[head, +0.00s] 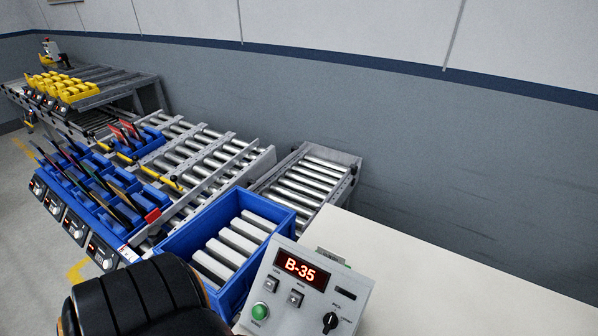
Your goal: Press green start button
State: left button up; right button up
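The green start button (260,311) is a round, domed button at the lower left of a light grey control box (310,285). The box has a tilted front face and stands at the bottom centre of the head view, at the left end of a pale tabletop. Two small square buttons sit below the display, and a black rotary knob (330,322) is at the lower right of the face. Nothing covers the green button. Neither of my grippers shows in the head view.
A blue bin (182,240) with pale bars stands left of the box, beside roller conveyors (305,182). A black ribbed shape (140,302) fills the bottom left; I cannot tell what it is. The pale tabletop (440,285) on the right is clear.

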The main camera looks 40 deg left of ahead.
aim_at(259, 312)
jog(key=k+j+u, duration=0.1)
jog(key=u, duration=0.4)
jog(key=j+u, duration=0.2)
jog(key=u, duration=0.3)
jog(key=k+j, duration=0.05)
